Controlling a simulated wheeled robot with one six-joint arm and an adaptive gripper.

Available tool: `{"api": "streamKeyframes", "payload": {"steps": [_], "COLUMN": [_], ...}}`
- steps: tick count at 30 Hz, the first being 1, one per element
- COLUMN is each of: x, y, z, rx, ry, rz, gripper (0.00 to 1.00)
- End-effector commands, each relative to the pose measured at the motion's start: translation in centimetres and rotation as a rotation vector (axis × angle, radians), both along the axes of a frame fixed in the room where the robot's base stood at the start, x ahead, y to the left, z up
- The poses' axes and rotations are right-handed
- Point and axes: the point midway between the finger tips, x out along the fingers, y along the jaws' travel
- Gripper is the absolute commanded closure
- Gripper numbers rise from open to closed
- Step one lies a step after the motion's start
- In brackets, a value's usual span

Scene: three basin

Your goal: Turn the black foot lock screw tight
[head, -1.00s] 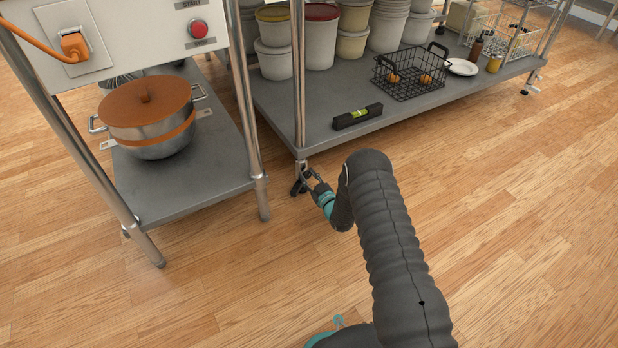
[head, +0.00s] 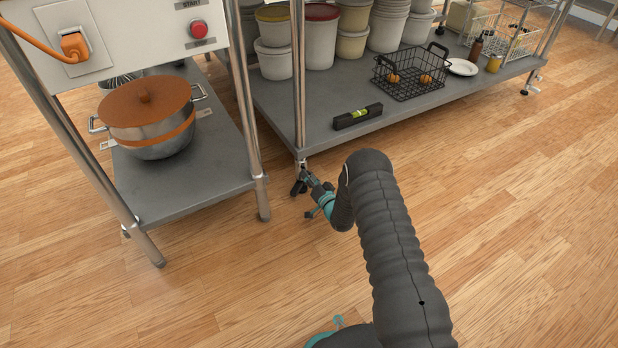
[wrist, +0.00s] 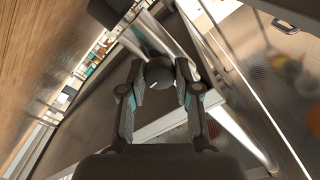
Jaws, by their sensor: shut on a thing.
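The black foot lock screw is at the foot of the shelf's front left leg, low by the floor. In the wrist view its dark round knob (wrist: 160,76) sits between the two fingertips. My gripper (wrist: 160,84) is shut on it, one finger on each side. In the head view my gripper (head: 309,180) reaches in from the right to the black foot (head: 297,188). The screw is small there and largely hidden by the fingers, so I cannot tell how tight it is.
A shelf (head: 400,115) carries tubs, a wire basket (head: 410,75) and a spirit level (head: 357,116). A steel stand at left holds a lidded pot (head: 150,118); its right leg (head: 262,195) is close to the foot. The wooden floor in front is clear.

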Motion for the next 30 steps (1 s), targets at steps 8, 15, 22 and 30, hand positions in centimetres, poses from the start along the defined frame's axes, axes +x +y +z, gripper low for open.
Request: {"api": "streamKeyframes", "payload": {"steps": [8,15,22,30], "x": [0.01,0.03,0.03,0.04], "y": [-0.03,-0.06,-0.07,-0.1], "z": [-0.03,-0.05,-0.07,-0.08], "rx": [0.211,0.362,0.457,0.503], "ry": [0.143,0.245,0.308,0.34], "rz": [0.0,0.0,-0.002,-0.002], "gripper": [1.0,1.0,1.0,1.0]}}
